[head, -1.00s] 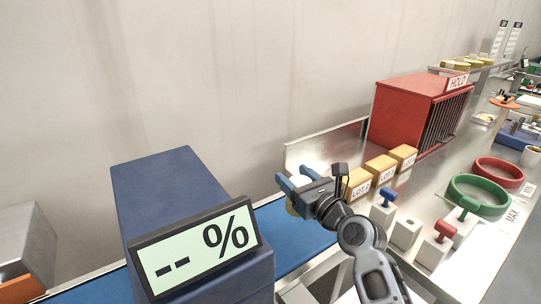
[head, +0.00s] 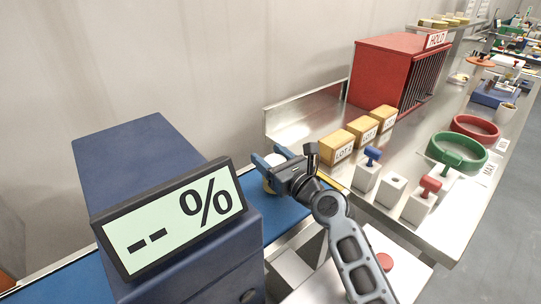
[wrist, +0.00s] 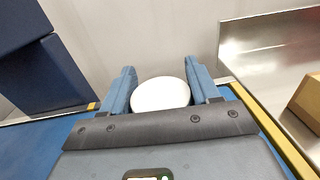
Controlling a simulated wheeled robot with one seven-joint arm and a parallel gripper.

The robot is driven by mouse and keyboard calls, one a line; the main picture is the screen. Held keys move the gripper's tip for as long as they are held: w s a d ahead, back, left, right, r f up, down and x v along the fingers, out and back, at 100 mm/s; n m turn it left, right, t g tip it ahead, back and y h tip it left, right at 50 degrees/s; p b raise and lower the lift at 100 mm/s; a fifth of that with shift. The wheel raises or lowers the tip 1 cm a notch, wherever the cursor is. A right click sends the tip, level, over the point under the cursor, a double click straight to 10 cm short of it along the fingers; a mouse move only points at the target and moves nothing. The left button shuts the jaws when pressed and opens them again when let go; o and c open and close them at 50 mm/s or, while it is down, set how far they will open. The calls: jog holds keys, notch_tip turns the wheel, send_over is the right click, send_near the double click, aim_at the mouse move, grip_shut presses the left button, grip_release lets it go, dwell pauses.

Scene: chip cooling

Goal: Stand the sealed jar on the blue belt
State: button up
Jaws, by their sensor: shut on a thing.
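The jar shows in the wrist view as a pale round lid (wrist: 160,94) between the two blue fingers. My gripper is shut on the jar, over the far edge area of the blue belt (head: 285,213), just right of the blue machine. The belt also shows in the wrist view (wrist: 35,145). The jar's base is hidden, so I cannot tell whether it touches the belt.
The blue machine with a "-- %" display (head: 170,218) stands left over the belt. To the right, a steel counter (head: 335,195) holds yellow lot boxes (head: 336,146), a red HOLD cage (head: 385,80), white blocks with coloured handles, and green (head: 458,152) and red (head: 475,128) rings.

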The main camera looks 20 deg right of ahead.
jog(key=shift+f+b, duration=0.55)
jog(key=shift+f, duration=0.25)
dwell(0.4)
jog(key=o, duration=1.2)
jog(key=shift+s, duration=0.1)
jog(key=shift+v, duration=3.8)
